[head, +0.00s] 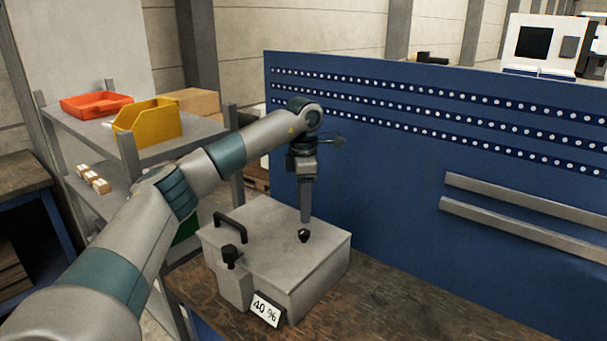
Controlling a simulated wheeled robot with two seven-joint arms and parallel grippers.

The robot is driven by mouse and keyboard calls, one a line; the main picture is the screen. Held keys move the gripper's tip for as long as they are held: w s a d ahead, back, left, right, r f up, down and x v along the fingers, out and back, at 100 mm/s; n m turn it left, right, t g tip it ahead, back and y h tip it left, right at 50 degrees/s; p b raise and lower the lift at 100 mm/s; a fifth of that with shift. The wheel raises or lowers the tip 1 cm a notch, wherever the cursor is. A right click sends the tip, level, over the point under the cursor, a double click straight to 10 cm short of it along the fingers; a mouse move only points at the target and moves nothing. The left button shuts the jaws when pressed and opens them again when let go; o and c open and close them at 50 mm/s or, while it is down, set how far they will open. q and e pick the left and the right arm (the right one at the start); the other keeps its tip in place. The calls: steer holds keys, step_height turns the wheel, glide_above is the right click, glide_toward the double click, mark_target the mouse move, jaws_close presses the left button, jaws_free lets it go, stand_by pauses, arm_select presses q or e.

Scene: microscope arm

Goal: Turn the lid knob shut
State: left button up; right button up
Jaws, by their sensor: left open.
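A grey metal box (275,262) stands on the wooden bench. A small black knob (304,236) sits on its lid (265,240), toward the right side. A second, larger black knob (229,256) is on a raised block at the box's front left. A black handle (230,224) arches over the lid's left part. My left gripper (305,218) points down at the small lid knob, with its fingertips at or just above it. The fingers overlap in this view, so their gap and any contact with the knob cannot be told. My right gripper is out of view.
A blue perforated panel (400,190) rises behind the bench (390,310). A shelf at the left holds a red bin (97,105) and a yellow bin (148,122). The bench right of the box is clear.

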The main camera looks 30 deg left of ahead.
arm_select(q)
step_height(320, 180, up, 11)
steer(key=b, duration=0.1)
steer(key=shift+f, duration=0.15)
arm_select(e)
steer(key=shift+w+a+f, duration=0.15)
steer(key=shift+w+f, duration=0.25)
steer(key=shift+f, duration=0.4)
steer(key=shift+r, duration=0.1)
